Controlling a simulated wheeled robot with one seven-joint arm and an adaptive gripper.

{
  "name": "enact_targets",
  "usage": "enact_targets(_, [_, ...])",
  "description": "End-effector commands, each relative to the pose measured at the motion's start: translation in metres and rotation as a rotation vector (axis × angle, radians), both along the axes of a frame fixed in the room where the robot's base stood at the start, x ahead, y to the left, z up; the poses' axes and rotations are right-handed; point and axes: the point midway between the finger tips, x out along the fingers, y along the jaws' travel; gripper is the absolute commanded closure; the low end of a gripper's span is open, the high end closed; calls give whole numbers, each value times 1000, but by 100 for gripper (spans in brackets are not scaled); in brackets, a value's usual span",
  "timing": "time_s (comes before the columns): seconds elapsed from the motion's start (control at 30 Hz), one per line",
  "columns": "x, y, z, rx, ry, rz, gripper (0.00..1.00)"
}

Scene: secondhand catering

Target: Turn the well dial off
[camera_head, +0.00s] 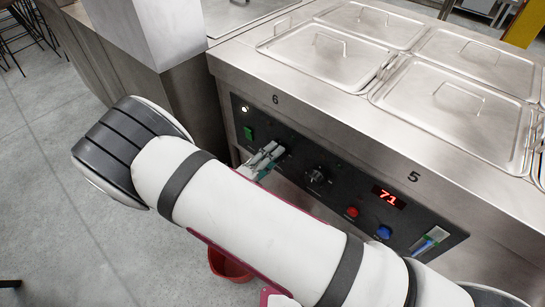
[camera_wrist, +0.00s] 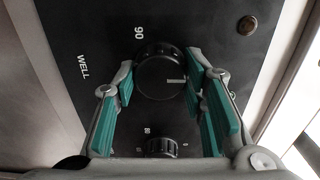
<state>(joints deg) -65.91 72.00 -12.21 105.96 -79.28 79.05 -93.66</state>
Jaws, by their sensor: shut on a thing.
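The well dial (camera_wrist: 160,80) is a round black knob on the black control panel, with "WELL" printed to its left in the wrist view. A pale pointer line on its face points right, and "90" is printed above it. My gripper (camera_wrist: 160,88) has one teal-padded finger on each side of the dial and is shut on it. In the head view my gripper (camera_head: 264,158) reaches the left part of the panel, and its fingers and my arm hide most of the dial.
A second black knob (camera_wrist: 160,147) sits below the dial; one also shows in the head view (camera_head: 316,176). The panel holds a green switch (camera_head: 248,133), a red button (camera_head: 352,212), a blue button (camera_head: 384,232) and a red "71" display (camera_head: 388,197). Lidded pans (camera_head: 325,55) are above.

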Motion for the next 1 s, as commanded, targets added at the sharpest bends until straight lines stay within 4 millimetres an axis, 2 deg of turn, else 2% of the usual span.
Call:
enact_targets(0.57, [-1, 1, -2, -22, 25, 2, 90])
enact_targets(0.6, [-1, 1, -2, -22, 25, 2, 53])
enact_targets(0.67, [-1, 1, -2, -22, 24, 2, 42])
enact_targets(1.0, [-2, 2, -1, -22, 20, 1, 42])
